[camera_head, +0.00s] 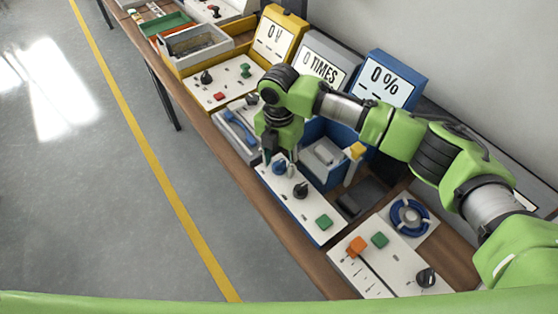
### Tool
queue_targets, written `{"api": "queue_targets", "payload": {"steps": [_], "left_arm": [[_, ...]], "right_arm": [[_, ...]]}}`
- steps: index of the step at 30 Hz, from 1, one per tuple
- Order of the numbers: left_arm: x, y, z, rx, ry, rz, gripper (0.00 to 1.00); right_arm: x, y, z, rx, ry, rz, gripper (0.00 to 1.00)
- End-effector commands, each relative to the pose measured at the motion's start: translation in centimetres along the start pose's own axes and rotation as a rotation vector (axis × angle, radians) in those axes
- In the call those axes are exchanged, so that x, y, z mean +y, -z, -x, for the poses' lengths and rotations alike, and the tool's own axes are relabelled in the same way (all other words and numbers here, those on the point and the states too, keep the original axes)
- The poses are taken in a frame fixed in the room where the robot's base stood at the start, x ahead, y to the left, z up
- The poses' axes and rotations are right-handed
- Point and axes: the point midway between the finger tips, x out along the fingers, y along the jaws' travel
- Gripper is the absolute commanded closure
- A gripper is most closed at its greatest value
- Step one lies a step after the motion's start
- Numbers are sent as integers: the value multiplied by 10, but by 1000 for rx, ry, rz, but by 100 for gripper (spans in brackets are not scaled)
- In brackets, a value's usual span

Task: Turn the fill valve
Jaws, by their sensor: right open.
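The blue-edged station's white panel (318,215) carries a blue knob (278,167), a black knob (300,190) and a green button (323,222). My right gripper (280,158) points down over the panel's far end, right at the blue knob, and is open. Its fingers partly cover the knob; I cannot tell whether they touch it. A blue handwheel (409,216) stands on the nearer white panel, apart from the gripper. No label shows which control is the fill valve. My left gripper is out of view.
A blue bin (318,172) with a grey block stands behind the panel. An orange knob (357,247) and a black knob (426,278) sit on the nearest panel. Yellow and grey stations (273,38) line the bench beyond. The floor to the left is clear.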

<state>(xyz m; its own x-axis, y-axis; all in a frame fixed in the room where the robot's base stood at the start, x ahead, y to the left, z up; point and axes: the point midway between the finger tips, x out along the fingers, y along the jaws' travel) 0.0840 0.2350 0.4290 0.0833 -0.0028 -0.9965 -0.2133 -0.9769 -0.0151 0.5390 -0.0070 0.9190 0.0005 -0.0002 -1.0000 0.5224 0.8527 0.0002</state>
Motion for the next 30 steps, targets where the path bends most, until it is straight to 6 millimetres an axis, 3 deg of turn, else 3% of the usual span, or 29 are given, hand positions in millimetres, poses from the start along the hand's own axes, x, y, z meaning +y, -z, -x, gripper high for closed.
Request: {"api": "queue_targets", "payload": {"steps": [1, 4, 5, 17, 30], "left_arm": [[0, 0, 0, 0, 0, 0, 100], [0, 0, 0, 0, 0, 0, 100], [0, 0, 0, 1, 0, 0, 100], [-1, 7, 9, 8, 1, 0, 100], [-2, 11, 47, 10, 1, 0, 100]], "right_arm": [[0, 0, 0, 0, 0, 0, 65], [0, 0, 0, 0, 0, 0, 91], [0, 0, 0, 0, 0, 0, 96], [0, 1, 3, 3, 0, -52, 96], [0, 2, 5, 5, 2, -370, 96]]}}
